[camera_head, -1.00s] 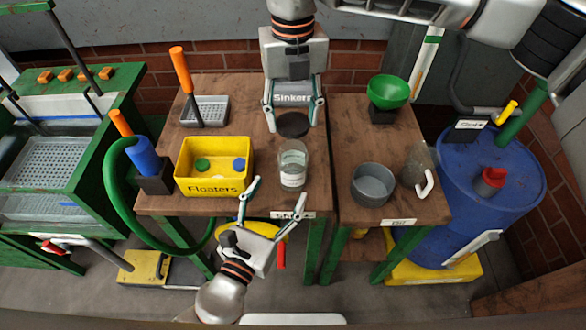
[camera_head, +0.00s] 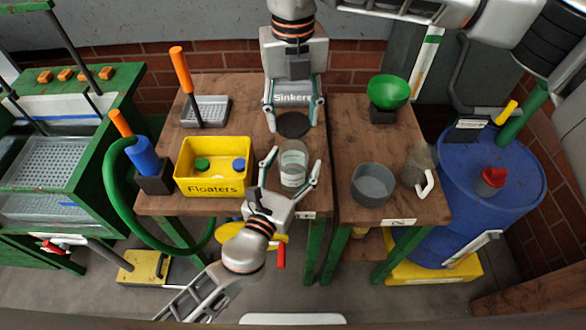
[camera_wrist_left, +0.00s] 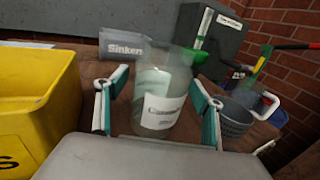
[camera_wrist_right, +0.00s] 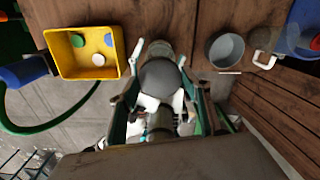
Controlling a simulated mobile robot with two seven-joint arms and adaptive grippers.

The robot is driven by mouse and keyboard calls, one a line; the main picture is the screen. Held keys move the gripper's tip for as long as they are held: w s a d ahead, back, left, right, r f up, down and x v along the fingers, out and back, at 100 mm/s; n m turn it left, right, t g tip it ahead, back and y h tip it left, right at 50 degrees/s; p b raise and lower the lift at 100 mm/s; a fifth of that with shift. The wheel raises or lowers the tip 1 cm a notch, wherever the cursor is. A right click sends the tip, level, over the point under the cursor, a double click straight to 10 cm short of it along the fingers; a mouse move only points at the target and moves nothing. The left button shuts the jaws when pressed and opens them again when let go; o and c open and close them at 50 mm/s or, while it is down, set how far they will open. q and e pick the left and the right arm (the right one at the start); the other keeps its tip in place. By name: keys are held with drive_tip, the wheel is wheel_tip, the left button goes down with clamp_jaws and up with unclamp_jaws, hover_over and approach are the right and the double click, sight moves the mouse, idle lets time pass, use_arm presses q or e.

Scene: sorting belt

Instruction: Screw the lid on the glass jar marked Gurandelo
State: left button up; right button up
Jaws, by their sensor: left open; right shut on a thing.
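The glass jar (camera_head: 293,166) stands upright and open-topped near the front edge of the middle table. Its white label faces my left wrist camera (camera_wrist_left: 160,110), too blurred to read. My left gripper (camera_head: 292,168) is open, with one finger on each side of the jar; I cannot tell whether they touch it. My right gripper (camera_head: 294,122) points down behind the jar and is shut on the dark round lid (camera_head: 293,125). In the right wrist view the lid (camera_wrist_right: 160,76) lies flat between the fingers and hides what is below it.
A yellow Floaters bin (camera_head: 214,186) stands left of the jar. A grey Sinkers bin (camera_head: 293,98) is behind the right gripper. A grey pot (camera_head: 372,185), a jug (camera_head: 417,167) and a green funnel (camera_head: 388,92) stand on the right table.

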use_arm(q)
drive_tip(key=c, duration=1.7)
use_arm(e)
hover_over(293, 141)
drive_tip(key=s, duration=0.3)
drive_tip(key=shift+w+f, duration=0.1)
drive_tip(key=shift+f, duration=2.4)
drive_tip(key=shift+f, duration=0.1)
drive_tip(key=shift+f, duration=0.8)
drive_tip(key=shift+f, duration=0.55)
